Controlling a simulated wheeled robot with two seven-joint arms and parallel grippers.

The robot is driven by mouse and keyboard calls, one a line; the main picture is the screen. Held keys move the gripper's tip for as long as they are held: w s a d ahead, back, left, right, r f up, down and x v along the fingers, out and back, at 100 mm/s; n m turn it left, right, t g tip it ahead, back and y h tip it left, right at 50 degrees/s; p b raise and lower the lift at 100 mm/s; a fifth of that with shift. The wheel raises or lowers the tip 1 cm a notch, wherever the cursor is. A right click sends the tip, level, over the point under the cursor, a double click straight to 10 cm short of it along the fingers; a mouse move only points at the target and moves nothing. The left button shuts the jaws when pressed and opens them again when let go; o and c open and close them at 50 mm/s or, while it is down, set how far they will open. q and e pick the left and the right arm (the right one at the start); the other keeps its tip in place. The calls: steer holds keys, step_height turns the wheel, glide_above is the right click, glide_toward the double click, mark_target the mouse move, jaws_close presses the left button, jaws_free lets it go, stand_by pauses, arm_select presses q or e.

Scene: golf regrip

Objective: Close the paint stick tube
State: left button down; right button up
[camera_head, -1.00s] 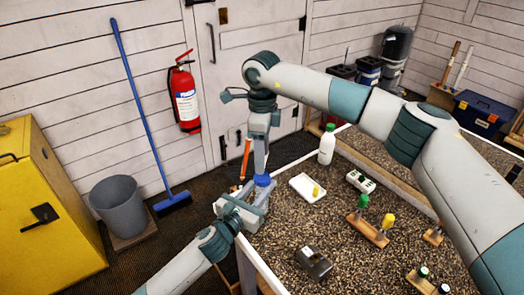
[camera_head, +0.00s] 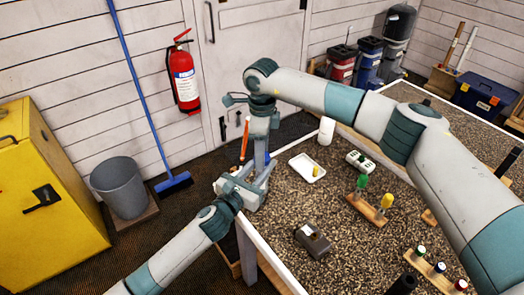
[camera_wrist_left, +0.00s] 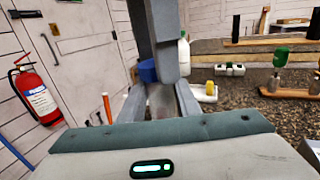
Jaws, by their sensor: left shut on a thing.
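My left gripper (camera_head: 246,186) is at the near left edge of the gravel-topped table. In the left wrist view its fingers (camera_wrist_left: 162,105) are closed around a dull grey piece, seen only in part; I take it for the paint stick tube. A blue, cap-like piece (camera_wrist_left: 148,71) shows just above the left fingers, partly behind a finger of my right gripper. My right gripper (camera_head: 264,165) points down from above, directly over the left gripper. Its fingertips overlap the left gripper, so its opening is unclear. I cannot tell whether the blue piece sits on the tube.
A white tray (camera_head: 297,173) with a yellow piece (camera_head: 315,171) lies right of the grippers, near a white bottle (camera_head: 326,131). A wooden stand (camera_head: 368,210) with green and yellow handles and a dark box (camera_head: 312,239) are farther right. Gravel between them is clear.

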steer(key=c, duration=0.8)
steer(key=shift+m, duration=0.9)
steer(key=o, duration=1.3)
steer(key=shift+c, duration=0.2)
step_height(320, 180, up, 12)
